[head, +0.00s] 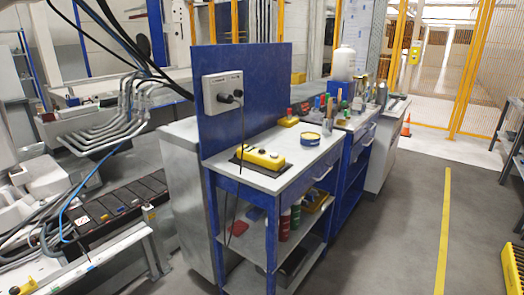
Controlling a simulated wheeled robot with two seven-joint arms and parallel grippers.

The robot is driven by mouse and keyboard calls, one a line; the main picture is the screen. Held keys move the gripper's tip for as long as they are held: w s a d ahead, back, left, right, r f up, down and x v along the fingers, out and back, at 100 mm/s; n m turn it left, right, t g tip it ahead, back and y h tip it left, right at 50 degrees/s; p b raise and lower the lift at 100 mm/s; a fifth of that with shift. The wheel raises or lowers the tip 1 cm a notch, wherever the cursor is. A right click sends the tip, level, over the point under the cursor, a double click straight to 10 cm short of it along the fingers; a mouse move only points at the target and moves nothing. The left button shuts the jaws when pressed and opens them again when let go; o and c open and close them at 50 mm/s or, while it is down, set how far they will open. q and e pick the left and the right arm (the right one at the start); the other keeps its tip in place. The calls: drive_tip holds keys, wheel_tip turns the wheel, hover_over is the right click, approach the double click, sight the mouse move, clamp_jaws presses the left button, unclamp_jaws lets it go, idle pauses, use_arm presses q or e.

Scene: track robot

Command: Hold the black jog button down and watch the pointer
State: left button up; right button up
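A yellow control box (262,158) lies on the light top of a blue workbench (287,176). Small dark and pale buttons show on its top. Which one is the black jog button is too small to tell. A smaller yellow box (289,121) with a red button on it stands farther back on the bench. No pointer can be made out. Neither of my grippers is in view.
A grey box (223,92) with black plugs and a hanging cable is on the blue back panel (262,75). Bottles and tools crowd the farther bench. Grey floor (395,225) right of the bench is clear.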

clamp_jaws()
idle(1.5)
